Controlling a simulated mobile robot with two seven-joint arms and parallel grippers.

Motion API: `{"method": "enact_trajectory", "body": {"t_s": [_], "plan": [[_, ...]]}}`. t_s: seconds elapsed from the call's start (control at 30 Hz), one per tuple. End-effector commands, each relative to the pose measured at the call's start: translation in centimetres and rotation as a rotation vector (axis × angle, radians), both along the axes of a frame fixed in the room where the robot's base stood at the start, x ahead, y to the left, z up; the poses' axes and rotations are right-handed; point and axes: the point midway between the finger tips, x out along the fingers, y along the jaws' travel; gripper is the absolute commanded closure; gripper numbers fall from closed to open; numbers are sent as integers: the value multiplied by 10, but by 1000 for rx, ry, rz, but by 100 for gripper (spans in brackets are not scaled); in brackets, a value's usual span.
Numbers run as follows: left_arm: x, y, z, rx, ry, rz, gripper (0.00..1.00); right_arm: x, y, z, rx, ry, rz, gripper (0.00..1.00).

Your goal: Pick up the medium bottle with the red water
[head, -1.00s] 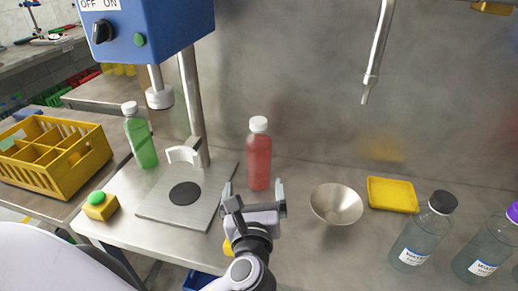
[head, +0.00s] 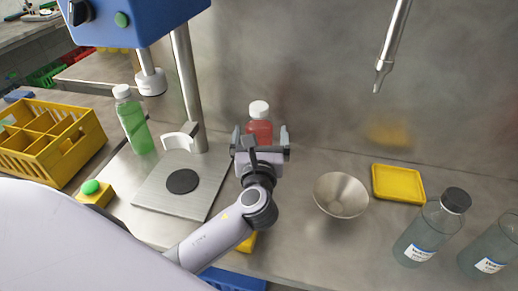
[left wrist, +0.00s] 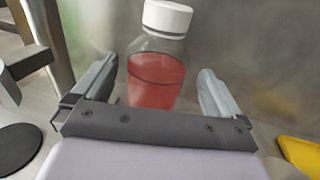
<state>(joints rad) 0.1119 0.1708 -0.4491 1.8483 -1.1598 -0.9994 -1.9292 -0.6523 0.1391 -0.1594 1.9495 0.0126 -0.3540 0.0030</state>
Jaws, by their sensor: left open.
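The bottle with the red water (head: 259,131) stands upright on the metal table near the back wall and has a white cap. In the head view its lower part is hidden behind my left gripper (head: 261,136). That gripper is open, with one finger to each side of the bottle. In the left wrist view the red bottle (left wrist: 156,78) stands between the two open fingers (left wrist: 160,92), with a visible gap on each side. My right gripper is not in view.
A green bottle (head: 133,122) and the capping machine's metal base plate (head: 150,198) are to the left. A metal funnel bowl (head: 341,194), a yellow tray (head: 398,183) and a clear bottle with black cap (head: 428,232) are to the right. A yellow crate (head: 45,140) stands far left.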

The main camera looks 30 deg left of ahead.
Motion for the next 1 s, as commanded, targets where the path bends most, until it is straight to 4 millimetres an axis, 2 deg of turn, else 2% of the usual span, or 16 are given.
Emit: {"method": "enact_trajectory", "body": {"t_s": [0.13, 0.3, 0.57, 0.67, 0.7, 0.87, 0.9, 1.0], "plan": [[20, 16, -1, 3, -1, 2, 0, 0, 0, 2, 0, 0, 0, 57], [35, 23, -2, 0, 0, 1, 0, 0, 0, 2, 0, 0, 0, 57], [37, 24, -2, 0, 1, 0, 0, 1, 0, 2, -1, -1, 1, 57], [37, 24, -2, 0, 1, 0, 29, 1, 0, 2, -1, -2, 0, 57], [37, 24, -2, 0, 1, 0, 42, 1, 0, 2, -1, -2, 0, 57], [37, 24, -2, 0, 1, 1, 94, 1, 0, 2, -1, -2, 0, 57], [37, 23, -2, 0, 1, 1, 100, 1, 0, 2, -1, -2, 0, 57], [37, 23, 0, 0, -4, 0, 100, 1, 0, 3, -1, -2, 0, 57]]}}
